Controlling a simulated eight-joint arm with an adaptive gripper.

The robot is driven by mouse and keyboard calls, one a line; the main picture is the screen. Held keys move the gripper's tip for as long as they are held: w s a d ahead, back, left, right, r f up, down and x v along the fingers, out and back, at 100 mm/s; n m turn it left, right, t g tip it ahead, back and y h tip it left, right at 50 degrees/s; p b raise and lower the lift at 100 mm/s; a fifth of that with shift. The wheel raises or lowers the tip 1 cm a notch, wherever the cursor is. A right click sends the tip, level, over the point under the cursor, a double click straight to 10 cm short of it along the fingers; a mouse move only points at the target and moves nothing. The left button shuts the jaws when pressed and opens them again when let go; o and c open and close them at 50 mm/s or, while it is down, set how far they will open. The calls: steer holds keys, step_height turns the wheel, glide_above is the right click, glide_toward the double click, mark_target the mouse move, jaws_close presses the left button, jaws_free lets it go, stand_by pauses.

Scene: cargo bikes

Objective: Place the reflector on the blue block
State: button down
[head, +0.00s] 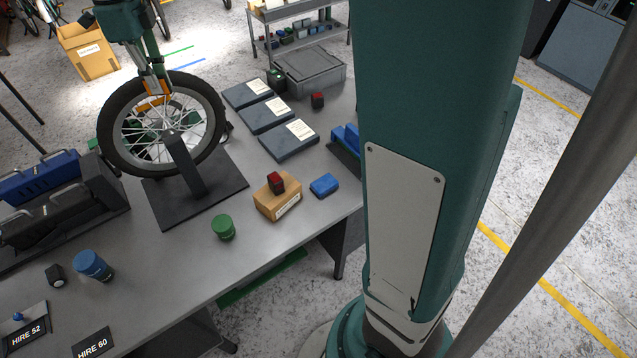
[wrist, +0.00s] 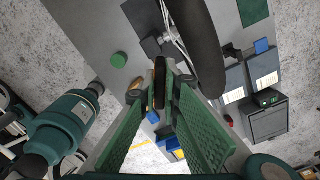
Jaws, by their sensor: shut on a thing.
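My gripper (head: 155,80) hangs at the upper left in the head view, in front of the upright wheel. Its fingers are shut on an orange reflector (head: 151,100), which overlaps the wheel's spokes in the picture. In the wrist view the reflector (wrist: 160,82) shows edge-on as a thin dark and orange piece between the green fingers (wrist: 161,95). The blue block (head: 324,185) lies on the grey bench, right of a cardboard box, with its top bare. In the wrist view it is a small blue patch (wrist: 153,117), partly hidden by my gripper.
The wheel (head: 110,150) stands on a dark stand (head: 210,195) close to my gripper. The cardboard box (head: 287,205) carries a dark red block (head: 276,182). A green can (head: 223,227) stands left of it. Dark flat cases (head: 289,141) lie behind; a blue bin (head: 345,140) is to the right.

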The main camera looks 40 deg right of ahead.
steer(key=s+d+m, duration=0.2)
steer(key=s+d, duration=0.2)
steer(key=d, duration=0.7)
steer(key=m, duration=0.5)
glide_above(324, 183)
step_height(324, 183, down, 27)
steer(key=shift+f, duration=0.6)
steer(key=shift+f+b, duration=0.45)
steer(key=shift+f, duration=2.5)
steer(key=shift+m, duration=0.3)
steer(key=shift+f, duration=2.05)
